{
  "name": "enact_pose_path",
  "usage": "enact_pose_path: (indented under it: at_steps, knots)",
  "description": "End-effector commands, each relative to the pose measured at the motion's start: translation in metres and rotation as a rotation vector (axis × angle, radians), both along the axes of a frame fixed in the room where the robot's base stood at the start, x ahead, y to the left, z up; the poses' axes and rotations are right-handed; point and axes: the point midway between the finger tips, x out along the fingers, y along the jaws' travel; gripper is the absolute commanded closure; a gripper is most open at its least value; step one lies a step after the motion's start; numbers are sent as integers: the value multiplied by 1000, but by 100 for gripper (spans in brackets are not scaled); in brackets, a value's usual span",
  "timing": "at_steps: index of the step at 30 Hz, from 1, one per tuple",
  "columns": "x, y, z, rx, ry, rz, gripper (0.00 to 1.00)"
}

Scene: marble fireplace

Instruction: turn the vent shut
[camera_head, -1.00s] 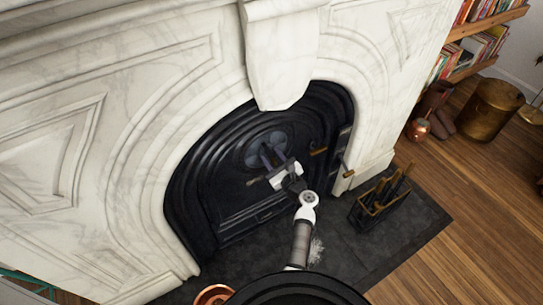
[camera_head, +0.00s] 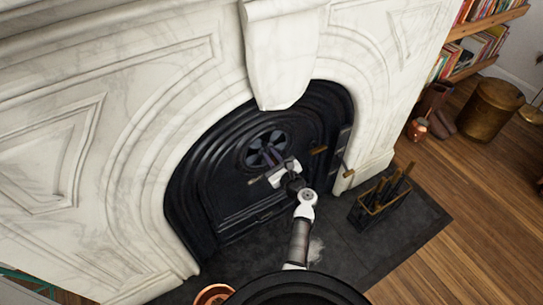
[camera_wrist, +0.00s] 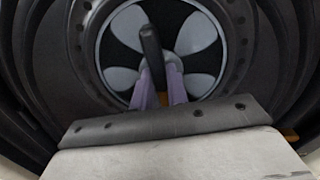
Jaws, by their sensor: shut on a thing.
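A marble surround (camera_head: 130,200) frames the black fireplace front. A brass knob (camera_head: 318,150) sticks out right of the vent. A rack of dark, brass-edged pieces (camera_head: 378,200) stands on the slate hearth (camera_head: 345,250). A brass bucket (camera_head: 490,108) is farther right.

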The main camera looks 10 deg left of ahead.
Motion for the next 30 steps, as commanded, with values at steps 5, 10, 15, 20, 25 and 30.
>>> enact_pose_path:
  at_steps: [5,10,15,20,25,30]
  knots:
    - [0,0,2,32,33,1,100]
    - [1,-1,3,101,102,0,100]
    - [2,-2,4,194,193,0,100]
    - [2,-2,4,279,279,0,100]
    - [2,-3,2,357,357,0,100]
    - [3,-3,2,413,411,0,100]
